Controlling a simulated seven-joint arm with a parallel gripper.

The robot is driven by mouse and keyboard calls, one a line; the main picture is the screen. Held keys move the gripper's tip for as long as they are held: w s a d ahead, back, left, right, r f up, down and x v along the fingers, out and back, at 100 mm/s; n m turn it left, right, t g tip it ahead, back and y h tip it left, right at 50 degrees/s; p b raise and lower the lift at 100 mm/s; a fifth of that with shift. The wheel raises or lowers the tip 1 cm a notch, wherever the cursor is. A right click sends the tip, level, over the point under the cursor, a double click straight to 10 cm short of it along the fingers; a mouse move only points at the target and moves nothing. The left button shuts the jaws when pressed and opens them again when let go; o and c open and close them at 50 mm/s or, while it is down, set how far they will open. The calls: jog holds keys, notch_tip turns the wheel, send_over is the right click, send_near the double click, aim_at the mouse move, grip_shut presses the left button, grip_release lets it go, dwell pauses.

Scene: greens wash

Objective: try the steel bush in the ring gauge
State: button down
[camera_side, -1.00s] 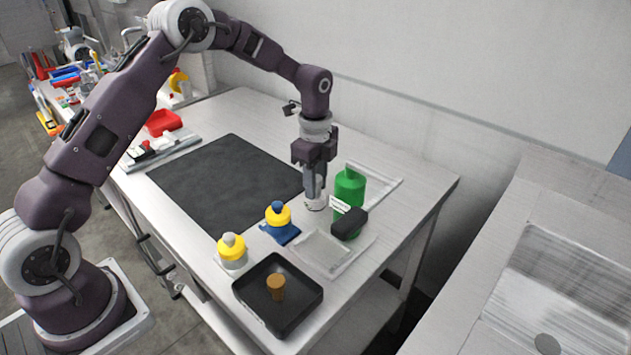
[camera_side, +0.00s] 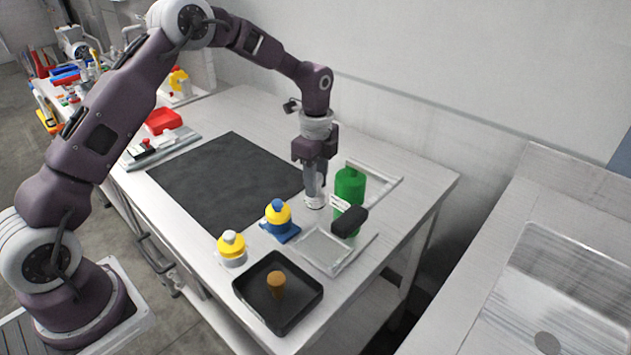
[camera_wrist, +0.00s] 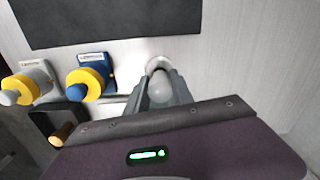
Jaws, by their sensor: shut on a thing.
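My gripper (camera_side: 314,192) points down at the bench, left of the green bottle. In the wrist view its fingers (camera_wrist: 160,90) are shut on a smooth grey rounded piece (camera_wrist: 160,88), which I take to be the steel bush. A pale ring (camera_side: 314,203), which looks like the ring gauge, is at the fingertips. It also shows just past the fingers in the wrist view (camera_wrist: 157,65). The fingers hide much of the held piece, and I cannot tell whether it is inside the ring or only above it.
A green bottle (camera_side: 350,186) and a black block (camera_side: 349,222) stand close on the right. Yellow pieces with a blue top (camera_side: 278,213) and a white top (camera_side: 231,246) stand front left. A black tray (camera_side: 246,291) holds a brown peg (camera_side: 276,284). A dark mat (camera_side: 225,180) lies clear behind.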

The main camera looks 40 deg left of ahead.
jog(key=shift+r, duration=0.5)
jog(key=shift+r, duration=0.1)
jog(key=shift+a+r, duration=0.1)
jog(key=shift+r, duration=2.8)
